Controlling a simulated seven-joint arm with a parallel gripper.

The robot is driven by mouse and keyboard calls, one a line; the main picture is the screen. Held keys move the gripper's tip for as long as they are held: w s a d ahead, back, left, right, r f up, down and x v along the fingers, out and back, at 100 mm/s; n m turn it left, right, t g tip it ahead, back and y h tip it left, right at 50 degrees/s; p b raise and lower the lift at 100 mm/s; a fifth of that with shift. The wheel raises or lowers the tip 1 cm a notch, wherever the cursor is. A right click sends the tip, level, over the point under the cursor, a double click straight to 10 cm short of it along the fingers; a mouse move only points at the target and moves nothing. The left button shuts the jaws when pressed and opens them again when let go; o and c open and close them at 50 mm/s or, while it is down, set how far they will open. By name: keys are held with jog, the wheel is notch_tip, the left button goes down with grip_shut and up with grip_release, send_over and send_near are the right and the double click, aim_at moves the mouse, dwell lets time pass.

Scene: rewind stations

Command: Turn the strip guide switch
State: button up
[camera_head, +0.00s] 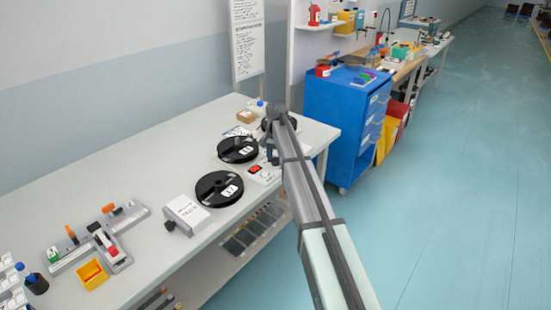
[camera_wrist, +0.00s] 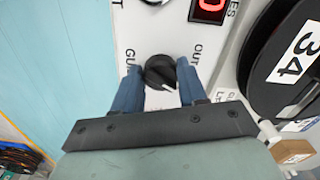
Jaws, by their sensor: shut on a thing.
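The strip guide switch is a black round knob (camera_wrist: 159,72) on a white panel (camera_wrist: 150,30), with partly covered lettering around it. A small pale mark shows on the knob's lower side in the wrist view. My gripper (camera_wrist: 158,80) has its two blue fingers on either side of the knob, shut on it. In the head view my gripper (camera_head: 273,152) is at the panel box (camera_head: 264,174) near the bench's front edge; the knob is hidden there by my arm.
A red display (camera_wrist: 211,5) sits above the knob. A black reel (camera_wrist: 262,75) marked 34 is close on the right. In the head view two black reels (camera_head: 219,189) lie left of my arm, near a white box (camera_head: 187,214). A blue cabinet (camera_head: 350,120) stands beyond the bench.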

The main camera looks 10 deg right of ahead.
aim_at(275, 158)
jog(key=o, duration=1.1)
jog(key=shift+c, duration=0.2)
jog(key=shift+r, duration=0.1)
notch_tip(275, 158, up, 14)
jog(key=shift+f, duration=0.2)
